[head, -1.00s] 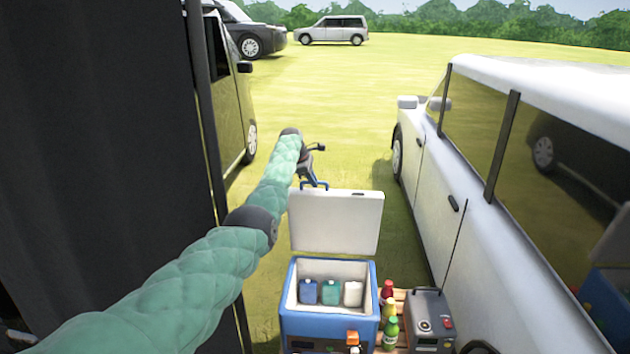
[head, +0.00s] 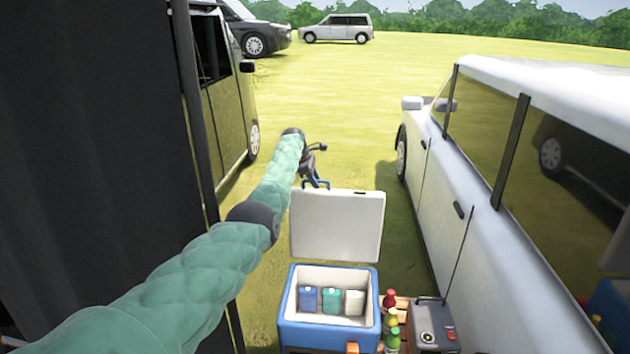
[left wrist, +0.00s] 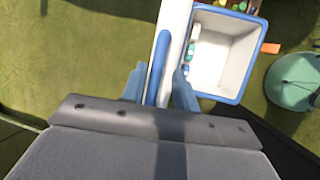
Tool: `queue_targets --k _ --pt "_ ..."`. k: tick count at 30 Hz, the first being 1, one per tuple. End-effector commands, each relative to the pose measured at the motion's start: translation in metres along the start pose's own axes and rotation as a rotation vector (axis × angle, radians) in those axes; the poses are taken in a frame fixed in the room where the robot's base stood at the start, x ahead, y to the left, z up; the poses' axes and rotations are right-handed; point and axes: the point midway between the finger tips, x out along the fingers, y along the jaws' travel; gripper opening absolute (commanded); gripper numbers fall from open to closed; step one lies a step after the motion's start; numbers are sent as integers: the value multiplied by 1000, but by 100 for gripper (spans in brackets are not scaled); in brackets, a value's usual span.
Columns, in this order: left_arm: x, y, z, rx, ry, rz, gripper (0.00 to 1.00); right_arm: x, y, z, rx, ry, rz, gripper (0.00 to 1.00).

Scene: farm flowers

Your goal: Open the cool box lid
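The cool box (head: 330,332) is blue outside and white inside, and stands open at the bottom centre of the head view. Its white lid (head: 337,225) stands upright at the back of the box. My left gripper (head: 315,184) is at the lid's top left edge. In the left wrist view, the fingers of my left gripper (left wrist: 158,88) are apart, on either side of the lid's blue handle (left wrist: 158,66); I cannot tell whether they touch it. The box interior (left wrist: 222,62) shows beside the lid. My right gripper is not in view.
Blue, teal and white containers (head: 331,300) sit inside the box. A white car (head: 480,200) is close on the right, and a dark panel (head: 90,150) on the left. Grass lies behind.

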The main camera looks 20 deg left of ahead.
Motion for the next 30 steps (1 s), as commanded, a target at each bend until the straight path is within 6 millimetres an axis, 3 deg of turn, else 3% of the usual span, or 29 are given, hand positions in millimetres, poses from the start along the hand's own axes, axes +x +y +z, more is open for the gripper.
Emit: queue_targets --k 13,18,30 --pt "-6 1 0 0 0 2 34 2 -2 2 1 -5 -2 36" --pt "-26 0 -1 0 0 4 34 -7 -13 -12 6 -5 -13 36" --pt "-72 1 0 0 -1 1 34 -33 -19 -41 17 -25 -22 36"
